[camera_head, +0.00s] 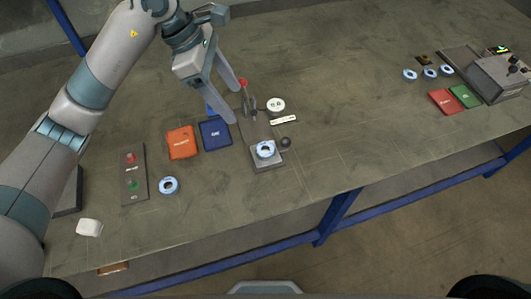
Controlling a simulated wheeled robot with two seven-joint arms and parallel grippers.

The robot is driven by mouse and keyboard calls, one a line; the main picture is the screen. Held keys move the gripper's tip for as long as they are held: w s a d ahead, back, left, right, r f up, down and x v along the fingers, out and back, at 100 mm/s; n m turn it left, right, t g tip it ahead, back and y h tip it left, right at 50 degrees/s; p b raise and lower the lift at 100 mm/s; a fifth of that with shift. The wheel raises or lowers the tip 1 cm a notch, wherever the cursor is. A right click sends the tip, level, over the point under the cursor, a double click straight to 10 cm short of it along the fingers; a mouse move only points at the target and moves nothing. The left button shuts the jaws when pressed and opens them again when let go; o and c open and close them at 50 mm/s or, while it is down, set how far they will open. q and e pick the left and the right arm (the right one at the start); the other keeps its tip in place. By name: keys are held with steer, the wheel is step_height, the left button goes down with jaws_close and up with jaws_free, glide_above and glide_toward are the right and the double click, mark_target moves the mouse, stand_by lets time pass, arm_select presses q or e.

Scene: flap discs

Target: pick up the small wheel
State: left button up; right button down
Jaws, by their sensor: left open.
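Several small blue-and-white ring-shaped wheels are in view, and I cannot tell which one is meant. One wheel (169,185) lies flat on the table at the lower left. Another wheel (265,149) sits on the grey plate of a fixture (273,165). A row of similar wheels (430,71) lies at the far right. My right gripper is not in view.
An orange tray (182,142) and a blue tray (215,133) lie left of the fixture. A button panel (133,173) and white block (89,228) are further left. Red (446,101) and green (466,96) pieces lie beside a grey machine (500,75). The table's middle is clear.

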arm_select(q)
step_height(320, 180, down, 3)
steer(key=shift+r+b, duration=0.15)
steer(key=shift+b, duration=0.75)
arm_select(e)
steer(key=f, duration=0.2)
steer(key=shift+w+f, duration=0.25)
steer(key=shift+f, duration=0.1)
arm_select(q)
steer(key=p, duration=0.5)
glide_toward(264, 157)
steer(key=w, duration=0.1)
steer(key=f, duration=0.1)
steer(key=w+f, duration=0.1)
steer(key=shift+w+d, duration=0.25)
steer(key=shift+w, duration=0.1)
steer(key=shift+d+f, duration=0.15)
steer(key=shift+f, duration=0.35)
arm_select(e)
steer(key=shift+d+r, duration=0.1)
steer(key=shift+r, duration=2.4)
